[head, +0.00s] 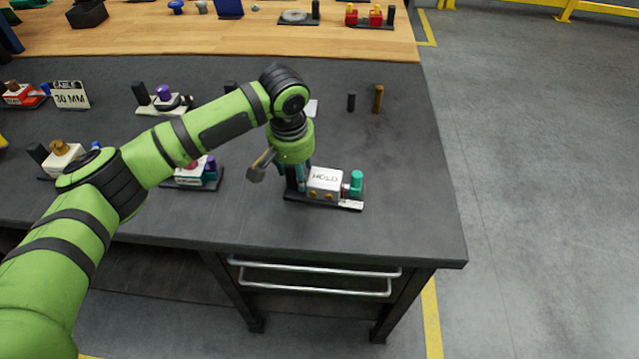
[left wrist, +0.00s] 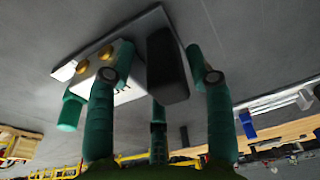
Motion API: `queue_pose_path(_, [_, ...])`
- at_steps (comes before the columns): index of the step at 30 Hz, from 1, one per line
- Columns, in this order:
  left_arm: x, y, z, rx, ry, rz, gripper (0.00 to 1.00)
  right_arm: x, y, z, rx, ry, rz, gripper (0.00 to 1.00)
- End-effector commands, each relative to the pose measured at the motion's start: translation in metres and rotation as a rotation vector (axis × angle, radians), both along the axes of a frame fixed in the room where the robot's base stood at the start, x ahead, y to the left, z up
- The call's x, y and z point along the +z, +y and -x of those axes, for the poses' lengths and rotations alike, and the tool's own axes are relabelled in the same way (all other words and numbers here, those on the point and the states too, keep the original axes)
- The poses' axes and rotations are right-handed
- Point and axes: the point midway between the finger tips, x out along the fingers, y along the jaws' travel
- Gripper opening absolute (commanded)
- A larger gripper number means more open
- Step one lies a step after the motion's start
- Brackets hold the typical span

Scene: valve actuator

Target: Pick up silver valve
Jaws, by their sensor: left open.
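A valve unit with a silver-white block marked HOLD (head: 326,181) stands on a black base plate near the table's front edge. It has brass studs on its front and a teal knob (head: 356,181) at its right end. My left gripper (head: 301,180) points down at the unit's left end. In the left wrist view its teal fingers (left wrist: 160,65) are open, spread on either side of a black upright post (left wrist: 167,68). The block with brass studs (left wrist: 97,68) lies partly behind the left finger. Contact cannot be told. My right gripper is not in view.
A small black post (head: 351,102) and a brown post (head: 378,99) stand behind the unit. Several other valve units and a 30 MM sign (head: 70,95) are to the left. The dark table top (head: 415,190) is clear to the right.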

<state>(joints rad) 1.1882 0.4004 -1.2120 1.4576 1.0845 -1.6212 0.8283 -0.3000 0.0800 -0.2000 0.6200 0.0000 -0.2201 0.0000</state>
Motion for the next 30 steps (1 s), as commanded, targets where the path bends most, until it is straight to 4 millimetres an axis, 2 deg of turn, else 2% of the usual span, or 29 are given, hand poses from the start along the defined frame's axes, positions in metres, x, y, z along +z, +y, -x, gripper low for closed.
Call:
queue_pose_path(4, [-0.015,0.000,-0.003,0.001,-0.001,0.000,0.53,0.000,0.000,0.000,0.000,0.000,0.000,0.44])
queue_pose_path(11, [-0.017,0.000,-0.003,0.000,-0.001,0.000,0.53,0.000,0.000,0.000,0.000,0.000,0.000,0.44])
queue_pose_path(12, [-0.017,0.000,-0.003,0.000,-0.001,0.000,0.49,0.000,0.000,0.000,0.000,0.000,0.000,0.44])
queue_pose_path(14, [-0.017,0.000,-0.003,0.000,-0.001,0.000,0.25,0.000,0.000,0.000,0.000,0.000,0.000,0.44])
queue_pose_path(15, [-0.017,0.000,-0.003,0.000,-0.001,0.000,0.09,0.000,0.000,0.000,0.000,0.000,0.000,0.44])
queue_pose_path(16, [-0.017,0.000,-0.003,0.000,-0.001,0.000,0.00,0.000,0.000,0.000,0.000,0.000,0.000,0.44])
queue_pose_path(26, [-0.014,0.000,-0.004,0.001,-0.004,0.002,0.00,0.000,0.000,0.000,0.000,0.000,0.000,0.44])
queue_pose_path(30, [0.001,-0.001,-0.004,0.001,-0.006,0.004,0.00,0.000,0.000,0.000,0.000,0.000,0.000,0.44])
